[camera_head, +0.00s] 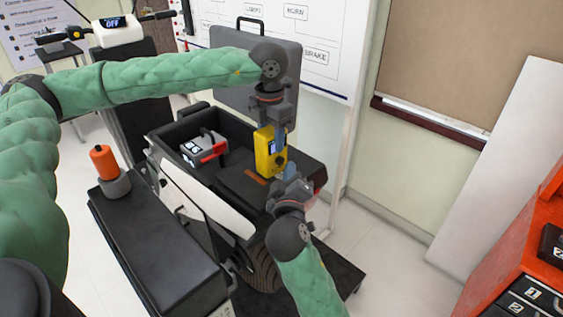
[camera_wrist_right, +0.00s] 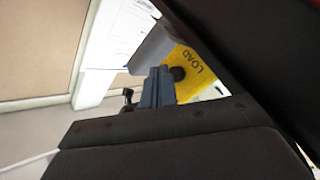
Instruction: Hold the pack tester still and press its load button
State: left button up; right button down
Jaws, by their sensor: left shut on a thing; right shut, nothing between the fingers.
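The yellow pack tester (camera_head: 263,152) stands upright in the black open chassis bay (camera_head: 240,181). My left gripper (camera_head: 279,138) comes down from above and is shut on the tester's upper part. My right gripper (camera_head: 289,174) is shut and empty, close to the tester's right side. In the right wrist view, the tester's yellow face (camera_wrist_right: 203,88) shows the word LOAD beside the dark round load button (camera_wrist_right: 178,73). The shut fingertips of my right gripper (camera_wrist_right: 160,76) lie beside the button in that picture. I cannot tell whether they touch it.
A grey pack with a red part (camera_head: 205,149) sits in the bay, left of the tester. An orange-topped object (camera_head: 104,162) stands on the dark bench (camera_head: 150,235) at left. A grey lid (camera_head: 225,95) rises behind the bay. A red cabinet (camera_head: 500,265) is at far right; floor between is clear.

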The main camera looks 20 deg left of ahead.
jog(key=shift+w+a, duration=0.1)
jog(key=shift+a, duration=0.05)
dwell(0.3)
pick_arm(q)
jog(key=shift+d+r, duration=0.1)
jog(key=shift+d, duration=0.15)
pick_arm(e)
jog(key=shift+r, duration=0.1)
